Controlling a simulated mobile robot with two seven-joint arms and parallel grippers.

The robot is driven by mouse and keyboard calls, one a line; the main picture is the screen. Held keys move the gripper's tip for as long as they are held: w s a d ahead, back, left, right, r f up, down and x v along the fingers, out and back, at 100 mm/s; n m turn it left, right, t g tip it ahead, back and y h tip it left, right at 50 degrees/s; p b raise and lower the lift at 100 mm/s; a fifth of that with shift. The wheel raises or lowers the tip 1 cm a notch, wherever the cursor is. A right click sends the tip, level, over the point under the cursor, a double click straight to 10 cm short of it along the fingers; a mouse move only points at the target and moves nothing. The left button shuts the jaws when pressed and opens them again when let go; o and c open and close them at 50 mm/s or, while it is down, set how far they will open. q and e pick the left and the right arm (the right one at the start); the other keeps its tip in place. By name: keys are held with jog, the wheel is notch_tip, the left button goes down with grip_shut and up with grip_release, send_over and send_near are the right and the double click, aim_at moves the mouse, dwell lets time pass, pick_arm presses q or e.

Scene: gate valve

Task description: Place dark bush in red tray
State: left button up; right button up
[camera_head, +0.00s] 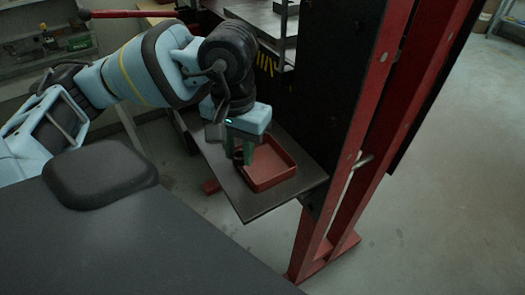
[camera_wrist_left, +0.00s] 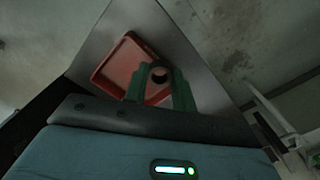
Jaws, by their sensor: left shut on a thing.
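The red tray (camera_head: 268,165) lies on a grey metal shelf, and it also shows in the left wrist view (camera_wrist_left: 113,62). My left gripper (camera_head: 243,152) is over the tray's left side in the head view, pointing down. In the left wrist view its green fingers (camera_wrist_left: 158,85) are shut on the dark bush (camera_wrist_left: 159,74), a small ring-like piece seen end-on. The bush appears in front of the tray's edge there. I cannot tell its exact height above the tray. My right gripper is not in view.
The grey shelf (camera_head: 247,203) has bare room in front of the tray. A red upright frame (camera_head: 345,170) and a dark panel (camera_head: 325,75) stand close on the right. A workbench with items (camera_head: 45,45) is at the back left.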

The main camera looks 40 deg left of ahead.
aim_at(263, 166)
pick_arm(q)
jog(key=w, duration=0.1)
jog(key=w+d, duration=0.1)
jog(key=w, duration=0.1)
jog(key=shift+w+d+f, duration=0.1)
jog(key=shift+w+d, duration=0.2)
jog(key=shift+w, duration=0.05)
jog(key=shift+w+d+f, duration=0.25)
jog(key=shift+w+f, duration=0.05)
jog(key=shift+w, duration=0.25)
jog(key=shift+f+p, duration=0.45)
jog(key=shift+f, duration=1.15)
jog(key=shift+f, duration=0.2)
jog(key=o, duration=1)
jog(key=shift+r, duration=0.1)
notch_tip(263, 166, up, 12)
jog(key=shift+r, duration=0.1)
